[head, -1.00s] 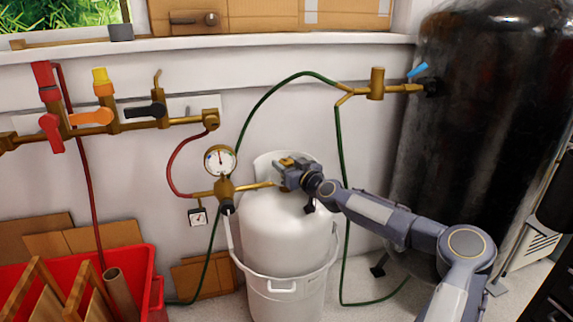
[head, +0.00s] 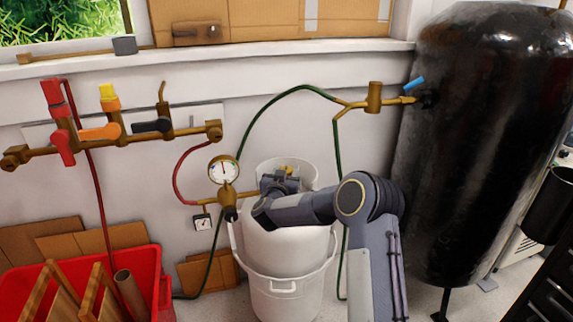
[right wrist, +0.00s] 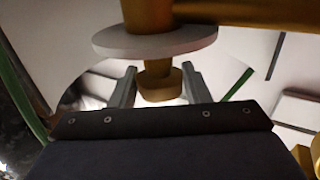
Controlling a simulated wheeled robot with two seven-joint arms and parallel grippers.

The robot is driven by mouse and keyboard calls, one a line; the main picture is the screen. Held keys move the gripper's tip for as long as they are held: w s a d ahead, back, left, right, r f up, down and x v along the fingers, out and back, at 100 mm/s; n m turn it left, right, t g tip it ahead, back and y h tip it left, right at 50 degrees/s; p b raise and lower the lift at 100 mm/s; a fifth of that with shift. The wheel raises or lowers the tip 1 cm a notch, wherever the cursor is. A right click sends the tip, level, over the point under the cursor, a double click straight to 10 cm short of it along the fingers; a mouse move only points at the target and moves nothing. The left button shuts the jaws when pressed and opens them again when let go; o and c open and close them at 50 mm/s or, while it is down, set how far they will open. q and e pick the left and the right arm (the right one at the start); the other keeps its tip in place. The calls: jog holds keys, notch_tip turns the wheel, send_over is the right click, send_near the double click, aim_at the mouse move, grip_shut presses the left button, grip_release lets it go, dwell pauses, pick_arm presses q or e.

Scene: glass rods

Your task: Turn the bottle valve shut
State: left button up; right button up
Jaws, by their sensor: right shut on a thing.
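The white gas bottle (head: 290,252) stands upright against the wall. Its brass valve sits at the top, mostly hidden by my wrist in the head view. In the right wrist view, a brass valve knob (right wrist: 158,86) lies between the two fingers, below a pale round disc (right wrist: 155,41). My right gripper (right wrist: 157,82) is shut on this knob. In the head view my right gripper (head: 281,181) is at the bottle top, with a bit of brass showing beside it. My left gripper is not in view.
A pressure gauge (head: 223,170) and brass regulator stand just left of the bottle. A green hose (head: 262,112) loops behind it. A brass manifold with coloured handles (head: 108,131) is on the wall. A large black tank (head: 480,140) stands right; a red crate (head: 150,265) lies lower left.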

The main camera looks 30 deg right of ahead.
jog(key=m+g+h+p, duration=0.2)
jog(key=g, duration=0.1)
jog(key=shift+w+a+r+m+h, duration=0.1)
jog(key=shift+r+m+h, duration=0.05)
jog(key=shift+m+h, duration=0.2)
jog(key=shift+m+g+h+p, duration=0.8)
jog(key=shift+m+g, duration=0.35)
jog(key=shift+g, duration=0.55)
jog(key=shift+g+h, duration=0.25)
jog(key=shift+g, duration=0.05)
jog(key=o, duration=1)
jog(key=shift+f, duration=0.2)
jog(key=shift+r, duration=0.1)
